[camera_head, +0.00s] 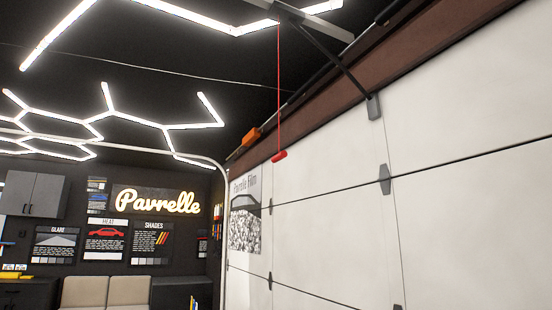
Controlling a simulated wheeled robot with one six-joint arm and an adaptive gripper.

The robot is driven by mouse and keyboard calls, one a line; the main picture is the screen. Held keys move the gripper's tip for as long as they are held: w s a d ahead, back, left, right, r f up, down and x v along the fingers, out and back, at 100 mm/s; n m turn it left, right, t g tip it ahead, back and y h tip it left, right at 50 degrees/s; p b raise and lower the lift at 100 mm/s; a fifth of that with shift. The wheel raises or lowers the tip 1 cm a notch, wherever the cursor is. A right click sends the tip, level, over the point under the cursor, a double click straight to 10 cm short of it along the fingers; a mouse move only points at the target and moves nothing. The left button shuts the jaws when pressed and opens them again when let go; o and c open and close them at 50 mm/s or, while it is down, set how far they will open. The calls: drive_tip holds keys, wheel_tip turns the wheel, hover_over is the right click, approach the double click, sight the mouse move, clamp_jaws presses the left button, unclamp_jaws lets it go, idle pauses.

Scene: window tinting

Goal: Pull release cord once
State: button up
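The red release cord (279,90) hangs straight down from the opener rail (288,14) near the ceiling. A red handle (279,156) is at its lower end, tilted slightly, in front of the white garage door. A dark arm (338,60) runs from the rail down to a bracket (373,107) on the door. My gripper is not in view, and nothing touches the cord or handle.
The white sectional garage door (450,200) fills the right side and looks closed. A curved door track (215,162) stands at its left edge. Beige seats (105,291) and dark cabinets (33,195) are along the back wall. The air around the handle looks clear.

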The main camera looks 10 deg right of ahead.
clamp_jaws()
idle(1.2)
